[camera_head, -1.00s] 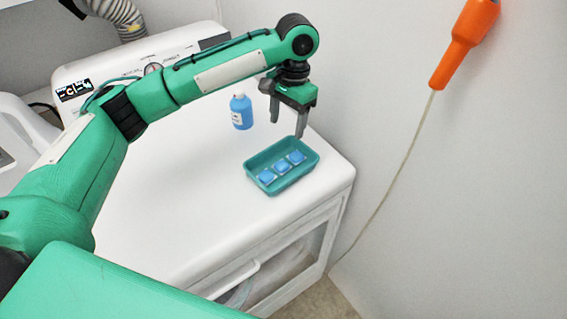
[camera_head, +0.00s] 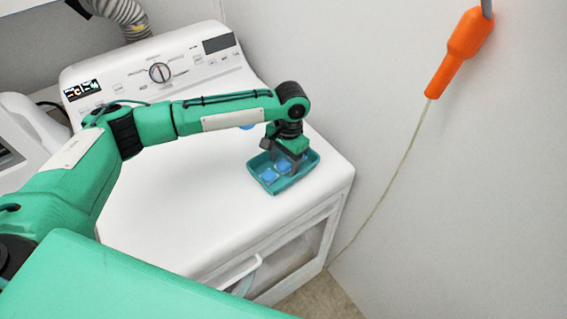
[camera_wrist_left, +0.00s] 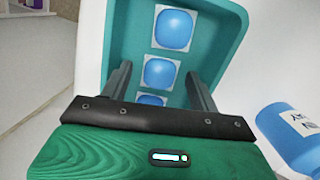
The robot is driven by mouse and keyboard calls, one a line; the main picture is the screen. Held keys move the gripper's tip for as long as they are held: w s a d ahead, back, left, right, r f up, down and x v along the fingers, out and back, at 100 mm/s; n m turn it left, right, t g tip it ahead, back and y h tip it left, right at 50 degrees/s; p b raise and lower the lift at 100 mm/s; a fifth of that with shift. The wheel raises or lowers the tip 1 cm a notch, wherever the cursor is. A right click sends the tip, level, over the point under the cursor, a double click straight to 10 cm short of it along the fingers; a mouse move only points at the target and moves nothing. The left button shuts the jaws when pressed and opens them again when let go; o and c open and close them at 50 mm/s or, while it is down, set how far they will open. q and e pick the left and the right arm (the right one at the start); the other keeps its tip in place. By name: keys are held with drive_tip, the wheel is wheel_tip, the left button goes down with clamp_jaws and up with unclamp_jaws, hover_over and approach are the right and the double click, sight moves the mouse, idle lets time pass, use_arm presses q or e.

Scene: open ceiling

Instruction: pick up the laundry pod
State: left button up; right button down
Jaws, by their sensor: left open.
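Blue laundry pods with pale square edges sit in a row in a teal tray (camera_head: 291,183) on top of the white machine. In the head view one pod (camera_head: 269,175) and a second pod (camera_head: 283,167) show; the third is hidden by my gripper. The left wrist view shows a far pod (camera_wrist_left: 174,28), a middle pod (camera_wrist_left: 159,73) and a near pod (camera_wrist_left: 151,100) partly covered by the gripper body. My left gripper (camera_head: 284,158) is open and lowered at the tray's back part. Its fingers (camera_wrist_left: 159,88) stand either side of the row, apart from the pods.
The white machine (camera_head: 190,210) has clear top space in front and left. A wall with an orange handle (camera_head: 459,50) and hanging cord lies to the right.

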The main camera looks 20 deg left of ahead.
use_arm(q)
drive_tip(key=c, duration=1.1)
drive_tip(key=shift+o, duration=0.2)
